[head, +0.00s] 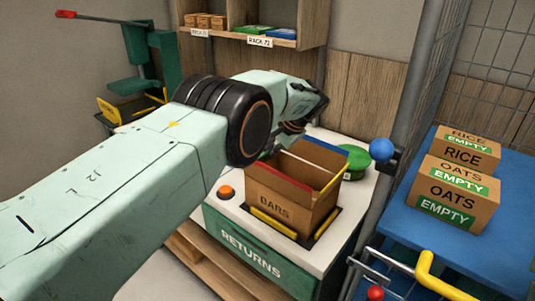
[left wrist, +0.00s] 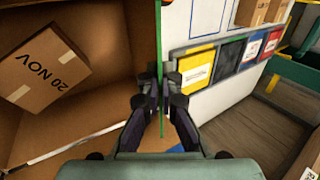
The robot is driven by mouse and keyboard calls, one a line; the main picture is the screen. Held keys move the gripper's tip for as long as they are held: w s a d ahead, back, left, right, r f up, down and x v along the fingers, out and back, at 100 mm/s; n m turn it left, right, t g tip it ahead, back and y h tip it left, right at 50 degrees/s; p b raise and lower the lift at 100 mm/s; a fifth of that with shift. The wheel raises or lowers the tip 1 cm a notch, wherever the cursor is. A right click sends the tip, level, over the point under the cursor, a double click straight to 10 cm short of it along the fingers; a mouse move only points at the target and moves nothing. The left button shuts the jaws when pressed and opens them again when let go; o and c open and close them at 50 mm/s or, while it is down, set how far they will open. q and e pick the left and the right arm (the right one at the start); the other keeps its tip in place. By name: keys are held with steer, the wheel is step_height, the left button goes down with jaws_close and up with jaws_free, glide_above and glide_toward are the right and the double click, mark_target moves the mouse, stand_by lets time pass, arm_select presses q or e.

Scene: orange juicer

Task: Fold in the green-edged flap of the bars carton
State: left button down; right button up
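The bars carton (head: 270,207) stands open on the white counter top. The green-edged flap (left wrist: 159,40) shows edge-on in the left wrist view, as a thin upright green line. My left gripper (left wrist: 160,102) has a finger close on each side of this line; whether they touch or pinch it I cannot tell. In the head view my left arm reaches over from the left and its gripper (head: 292,127) is at the carton's back left, partly hidden. My right gripper is not in view.
An orange button (head: 226,192) and a green round lid (head: 354,158) are on the counter (head: 232,207), beside the carton. Rice and oats cartons (head: 455,195) stand on a blue surface. A shelf (head: 280,42) is behind.

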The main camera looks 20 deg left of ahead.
arm_select(q)
steer(key=y+b, duration=0.1)
steer(key=d+y+b, duration=0.1)
steer(key=b, duration=0.1)
steer(key=f+t+y+b, duration=0.1)
steer(key=b, duration=0.1)
steer(key=shift+s+d, duration=0.15)
steer(key=shift+d, duration=0.1)
steer(key=shift+s+d+r, duration=0.1)
steer(key=shift+d+r, duration=0.05)
steer(key=shift+d, duration=0.05)
steer(key=c, duration=1.8)
jaws_free()
steer(key=shift+a, duration=0.2)
steer(key=shift+o, duration=1)
steer(key=shift+d, duration=0.1)
steer(key=shift+d, duration=0.1)
